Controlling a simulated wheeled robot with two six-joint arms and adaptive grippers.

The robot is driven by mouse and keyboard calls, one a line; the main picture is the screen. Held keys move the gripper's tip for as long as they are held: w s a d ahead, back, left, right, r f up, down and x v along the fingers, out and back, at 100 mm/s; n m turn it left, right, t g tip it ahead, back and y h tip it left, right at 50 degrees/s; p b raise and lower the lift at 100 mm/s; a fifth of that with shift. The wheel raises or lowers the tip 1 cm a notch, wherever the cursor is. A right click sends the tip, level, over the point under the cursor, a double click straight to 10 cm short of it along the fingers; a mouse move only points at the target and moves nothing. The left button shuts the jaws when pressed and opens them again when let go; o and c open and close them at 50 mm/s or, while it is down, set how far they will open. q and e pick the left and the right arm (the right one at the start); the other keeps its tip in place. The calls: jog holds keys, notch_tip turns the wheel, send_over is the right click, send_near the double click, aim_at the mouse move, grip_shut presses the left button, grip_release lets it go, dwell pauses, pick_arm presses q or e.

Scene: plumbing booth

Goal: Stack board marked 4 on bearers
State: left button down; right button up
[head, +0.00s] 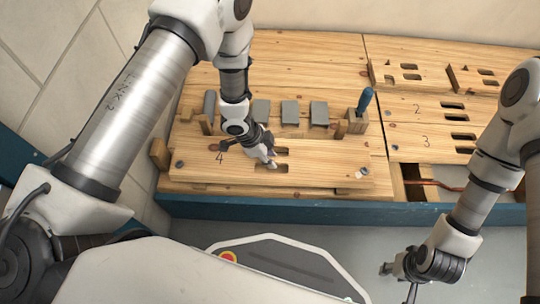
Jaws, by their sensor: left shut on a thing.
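The board marked 4 (205,171) is a long pale wooden board with two dark slots near its middle. It lies over the left part of the wooden deck, along its front edge. My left gripper (269,161) is at the slots, shut on the board. Its fingertips partly cover the slots. Small wooden pieces (341,191) show under the board's front edge; I cannot tell whether they are bearers. Boards marked 2 (418,111) and 3 (427,140) lie at the right, one behind the other. My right gripper (399,281) hangs low over the grey floor, away from the boards.
Several grey blocks (290,112) stand behind board 4. A blue-handled tool (365,99) stands in a wooden block to their right. Slotted wooden pieces (408,76) are at the back right. An opening with a copper-coloured pipe (430,182) lies in front of board 3.

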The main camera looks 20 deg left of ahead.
pick_arm(q)
jog(key=shift+f, duration=0.3)
dwell(0.6)
jog(key=shift+f, duration=0.2)
jog(key=c, duration=0.9)
grip_release()
